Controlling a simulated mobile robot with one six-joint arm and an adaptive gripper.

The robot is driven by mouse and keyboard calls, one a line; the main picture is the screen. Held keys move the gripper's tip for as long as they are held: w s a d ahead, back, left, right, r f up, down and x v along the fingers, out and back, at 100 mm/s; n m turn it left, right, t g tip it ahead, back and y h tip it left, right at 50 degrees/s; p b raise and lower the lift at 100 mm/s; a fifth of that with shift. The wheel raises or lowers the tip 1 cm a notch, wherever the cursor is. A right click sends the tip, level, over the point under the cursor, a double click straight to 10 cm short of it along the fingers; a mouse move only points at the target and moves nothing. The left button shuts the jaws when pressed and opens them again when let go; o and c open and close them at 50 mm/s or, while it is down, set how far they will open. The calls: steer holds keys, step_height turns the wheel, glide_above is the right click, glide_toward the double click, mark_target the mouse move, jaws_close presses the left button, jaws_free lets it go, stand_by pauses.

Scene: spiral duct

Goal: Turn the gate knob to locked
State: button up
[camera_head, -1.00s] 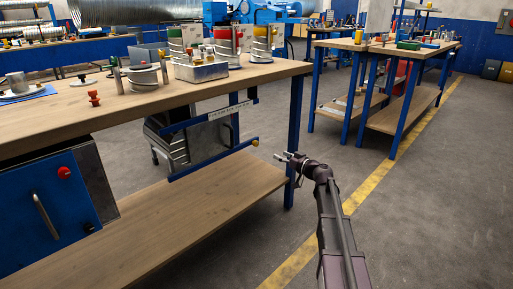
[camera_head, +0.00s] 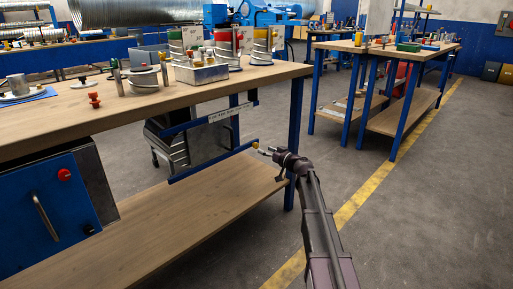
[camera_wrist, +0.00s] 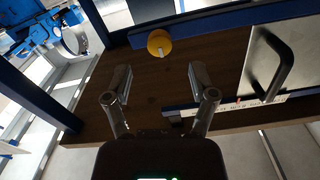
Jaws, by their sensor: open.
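The round yellow gate knob (camera_head: 255,145) sits at the right end of the lower blue rail (camera_head: 214,161) under the workbench. In the wrist view the knob (camera_wrist: 159,43) shows a pale pointer mark on its near edge. My gripper (camera_head: 265,151) is just right of the knob in the head view. In the wrist view my gripper (camera_wrist: 160,82) is open and empty, its two fingers spread with the knob ahead of the gap between them, seemingly apart from it.
The upper rail carries a white lettered strip (camera_head: 223,113). A metal panel with a black handle (camera_wrist: 278,65) is right of my fingers. The bench's blue leg (camera_head: 294,140) stands close to my arm. Open floor (camera_head: 400,215) lies to the right.

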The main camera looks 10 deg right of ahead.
mark_target(257, 146)
steer(key=shift+x, duration=2.7)
jaws_close()
